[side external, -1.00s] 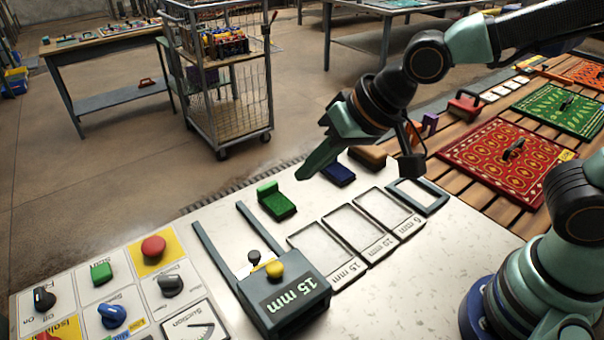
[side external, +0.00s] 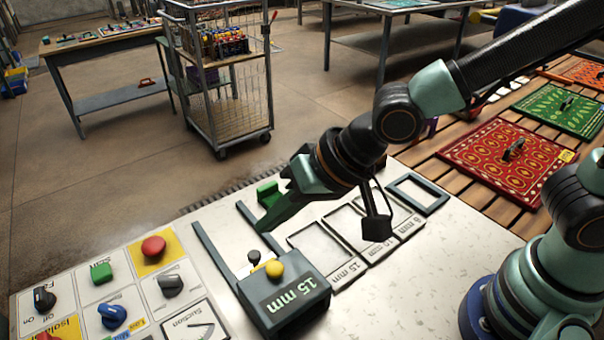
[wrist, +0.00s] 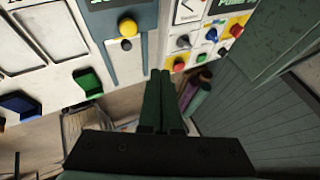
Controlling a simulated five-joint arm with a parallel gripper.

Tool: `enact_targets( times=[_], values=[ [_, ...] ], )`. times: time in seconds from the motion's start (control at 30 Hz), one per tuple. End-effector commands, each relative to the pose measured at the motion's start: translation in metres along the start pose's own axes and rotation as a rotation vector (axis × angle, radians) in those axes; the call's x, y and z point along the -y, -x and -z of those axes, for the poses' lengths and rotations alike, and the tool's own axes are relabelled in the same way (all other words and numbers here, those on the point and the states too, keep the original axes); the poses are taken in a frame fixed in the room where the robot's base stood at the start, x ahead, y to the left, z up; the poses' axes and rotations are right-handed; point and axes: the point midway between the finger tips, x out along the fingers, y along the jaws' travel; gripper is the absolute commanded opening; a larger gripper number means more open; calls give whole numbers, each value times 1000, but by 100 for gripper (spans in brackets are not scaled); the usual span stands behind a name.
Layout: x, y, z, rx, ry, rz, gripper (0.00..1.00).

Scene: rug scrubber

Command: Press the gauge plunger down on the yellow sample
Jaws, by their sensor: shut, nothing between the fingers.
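The gauge (side external: 284,303) is a dark grey block marked 15 mm, with two rails running away behind it. A round yellow knob (side external: 274,268) and a small black knob (side external: 254,257) stand at its back edge; both show in the wrist view as the yellow knob (wrist: 127,27) and black knob (wrist: 126,45). I cannot tell which is the plunger, and no yellow sample is clearly seen. My gripper (side external: 263,229) is shut and empty, above the rails, behind and apart from the knobs. Its closed fingers (wrist: 160,74) point toward the panel side in the wrist view.
A green block (side external: 267,192) is partly behind my gripper; a blue block (wrist: 18,105) shows in the wrist view. A control panel (side external: 125,285) with a red button lies left of the gauge. Marked frames lie to the right, beside a slatted table with rugs.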

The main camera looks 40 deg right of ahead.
Motion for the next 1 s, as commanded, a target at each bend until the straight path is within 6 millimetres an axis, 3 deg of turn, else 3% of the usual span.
enact_targets(
  times=[0.5,1.0],
  values=[
    [-30,-51,-26,3,0,-4,0],
    [-35,-58,-29,0,0,-1,0]
  ],
)
